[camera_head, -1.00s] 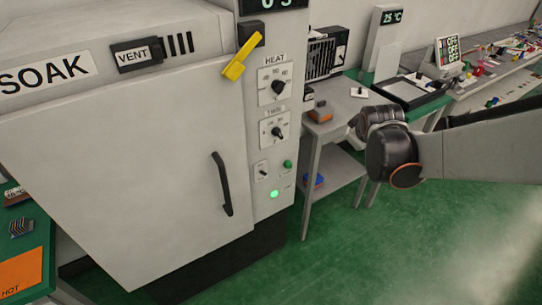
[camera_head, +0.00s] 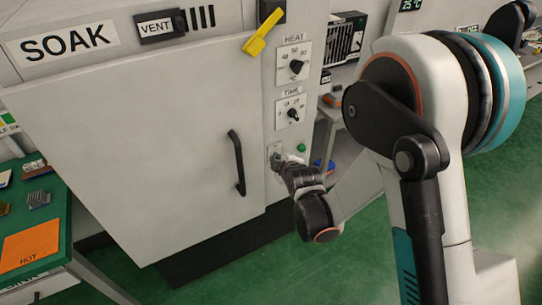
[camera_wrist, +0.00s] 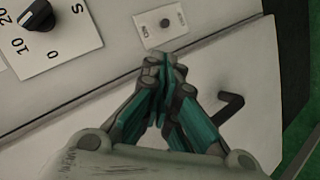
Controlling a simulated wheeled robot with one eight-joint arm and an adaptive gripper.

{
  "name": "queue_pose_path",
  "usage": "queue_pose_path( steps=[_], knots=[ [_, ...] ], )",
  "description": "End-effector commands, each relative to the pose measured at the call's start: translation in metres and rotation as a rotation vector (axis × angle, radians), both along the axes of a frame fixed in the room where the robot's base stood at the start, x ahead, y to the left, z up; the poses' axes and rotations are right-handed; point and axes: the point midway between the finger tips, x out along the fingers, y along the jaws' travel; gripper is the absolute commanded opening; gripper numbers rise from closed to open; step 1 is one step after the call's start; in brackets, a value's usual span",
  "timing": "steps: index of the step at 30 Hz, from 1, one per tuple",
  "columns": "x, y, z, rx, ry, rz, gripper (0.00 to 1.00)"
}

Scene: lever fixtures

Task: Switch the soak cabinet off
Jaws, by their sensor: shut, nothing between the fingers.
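The soak cabinet (camera_head: 150,120) is a large pale cabinet with a SOAK label and a control column on its right side. Low on the column is a small switch plate with a toggle (camera_wrist: 165,22), which shows above my fingertips in the wrist view. In the head view my gripper (camera_head: 278,158) is at this plate and partly covers it. The green button (camera_head: 301,147) is just right of it; the green lamp below is hidden. My gripper (camera_wrist: 164,60) is shut and empty, its tips close to the plate; I cannot tell whether they touch it.
The HEAT dial (camera_head: 296,66) and TIME dial (camera_head: 293,114) are above the switch. The black door handle (camera_head: 237,163) is left of my gripper. A yellow lever (camera_head: 262,32) is higher up. A green table (camera_head: 45,220) stands at the left.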

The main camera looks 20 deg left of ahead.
Motion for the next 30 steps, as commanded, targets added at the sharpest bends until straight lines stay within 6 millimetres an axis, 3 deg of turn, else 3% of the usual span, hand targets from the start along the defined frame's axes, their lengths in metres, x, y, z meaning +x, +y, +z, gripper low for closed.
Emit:
queue_pose_path(
  steps=[10, 21, 30],
  knots=[
    [0.007, 0.004, -0.005, 0.0, 0.002, -0.001, 0.0],
    [0.049, 0.034, -0.04, 0.001, 0.002, -0.002, 0.0],
    [0.068, 0.048, -0.053, 0.0, 0.003, -0.003, 0.0]
  ],
)
